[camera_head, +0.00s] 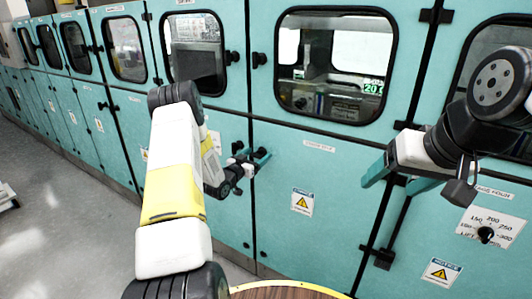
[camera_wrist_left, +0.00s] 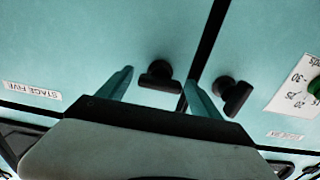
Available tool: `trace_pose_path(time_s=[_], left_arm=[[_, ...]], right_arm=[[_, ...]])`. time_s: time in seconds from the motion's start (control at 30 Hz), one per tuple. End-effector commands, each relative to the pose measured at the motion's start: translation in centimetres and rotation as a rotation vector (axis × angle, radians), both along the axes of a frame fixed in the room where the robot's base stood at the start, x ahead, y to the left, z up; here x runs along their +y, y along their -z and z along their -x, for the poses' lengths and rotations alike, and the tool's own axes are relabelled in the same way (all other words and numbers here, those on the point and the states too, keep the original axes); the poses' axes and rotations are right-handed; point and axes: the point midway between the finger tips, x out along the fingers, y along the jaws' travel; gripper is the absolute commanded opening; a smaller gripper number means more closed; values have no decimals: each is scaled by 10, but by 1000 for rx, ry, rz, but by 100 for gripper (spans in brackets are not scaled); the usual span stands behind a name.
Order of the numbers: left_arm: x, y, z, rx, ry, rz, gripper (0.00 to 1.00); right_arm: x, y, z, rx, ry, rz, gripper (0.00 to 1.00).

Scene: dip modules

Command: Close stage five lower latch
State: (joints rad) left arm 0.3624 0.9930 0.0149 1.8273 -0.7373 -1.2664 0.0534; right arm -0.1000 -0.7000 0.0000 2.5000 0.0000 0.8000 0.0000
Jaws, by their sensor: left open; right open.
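The stage five lower latch (camera_wrist_left: 158,76) is a black turn knob with a bar handle on the teal panel labelled STAGE FIVE (camera_wrist_left: 32,90). It sits beside the dark door seam, its bar roughly crosswise in the left wrist view. My left gripper (camera_wrist_left: 160,76) is open, with its teal fingertips apart on either side of this knob in the picture; contact cannot be told. In the head view my left gripper (camera_head: 260,158) is at the panels, and my arm partly hides this spot. My right gripper (camera_head: 400,178) is open and empty, in front of the panels at right.
A second black knob (camera_wrist_left: 236,94) is across the seam, outside the fingers. Upper knobs (camera_head: 258,60) flank the seam beside the windows. A hinge (camera_head: 378,256) and a dial (camera_head: 486,234) are at right. Grey floor (camera_head: 60,215) is open at left; a round wooden top (camera_head: 285,292) is at the bottom.

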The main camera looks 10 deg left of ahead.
Motion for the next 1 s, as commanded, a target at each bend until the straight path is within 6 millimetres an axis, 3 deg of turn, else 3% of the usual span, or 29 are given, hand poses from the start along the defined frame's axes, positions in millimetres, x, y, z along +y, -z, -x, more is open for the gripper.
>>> trace_pose_path(time_s=[0.2, 0.53, 1.0], left_arm=[[0, 0, 0, 1, 0, 1, 75], [0, 0, 0, 1, 0, 1, 12], [1, 0, 0, 44, 0, 119, 12]], right_arm=[[0, 0, 0, 0, 0, 0, 73], [0, 0, 0, 0, 0, 0, 73], [0, 0, 0, 0, 0, 0, 73]])
